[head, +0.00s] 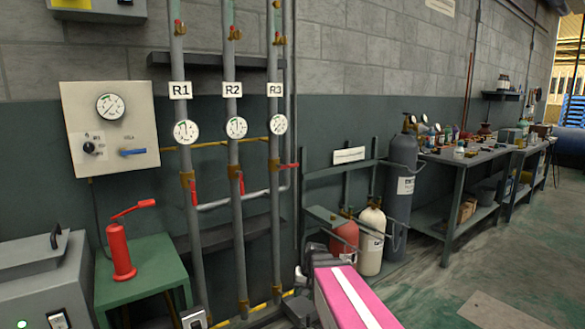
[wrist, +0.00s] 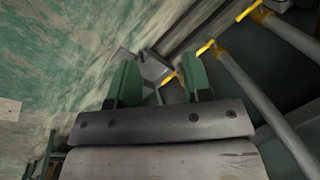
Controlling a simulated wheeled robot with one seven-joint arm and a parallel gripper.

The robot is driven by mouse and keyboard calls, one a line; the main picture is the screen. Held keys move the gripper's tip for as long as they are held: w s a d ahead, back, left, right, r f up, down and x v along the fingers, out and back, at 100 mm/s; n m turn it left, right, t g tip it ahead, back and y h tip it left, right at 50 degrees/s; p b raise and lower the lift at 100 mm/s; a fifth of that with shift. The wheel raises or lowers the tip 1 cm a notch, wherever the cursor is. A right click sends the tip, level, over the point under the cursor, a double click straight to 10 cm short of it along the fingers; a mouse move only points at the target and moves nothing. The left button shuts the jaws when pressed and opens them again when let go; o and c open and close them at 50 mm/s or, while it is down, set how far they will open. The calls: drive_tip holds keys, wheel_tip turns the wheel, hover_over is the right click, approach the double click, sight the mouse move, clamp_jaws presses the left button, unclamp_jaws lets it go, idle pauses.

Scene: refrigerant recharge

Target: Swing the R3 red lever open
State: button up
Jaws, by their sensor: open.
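The R3 pipe (head: 275,220) is the rightmost of three upright pipes in the head view, under the R3 label (head: 275,90) and a round gauge (head: 278,125). Its red lever (head: 290,165) sticks out to the right, roughly level, across the pipe. The red levers of R1 (head: 194,192) and R2 (head: 242,184) hang down along their pipes. In the wrist view my gripper (wrist: 160,78) has its two green fingers apart with nothing held between them. The red R3 lever does not show in the wrist view. My pink arm link shows low in the head view.
Gas cylinders (head: 371,240) stand right of the pipes, with a workbench (head: 450,158) beyond. A green stand (head: 150,270) with a red hand pump (head: 121,250) is at left. In the wrist view, pipes with yellow clamps (wrist: 206,47) run at right. Floor at right is clear.

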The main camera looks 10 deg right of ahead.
drive_tip(key=w+r+m+t+y, duration=0.1)
drive_tip(key=w+r+y, duration=0.15)
drive_tip(key=w, duration=0.35)
drive_tip(key=w+r+m+y, duration=0.1)
drive_tip(key=w+r, duration=0.2)
drive_tip(key=w, duration=0.3)
drive_tip(key=m+t+y, duration=0.1)
drive_tip(key=t+y, duration=0.3)
drive_tip(key=y, duration=0.6)
approach(296, 165)
drive_tip(key=shift+m+h, duration=0.25)
drive_tip(key=shift+m, duration=0.05)
drive_tip(key=x, duration=1.1)
drive_tip(key=shift+a, duration=0.25)
clamp_jaws()
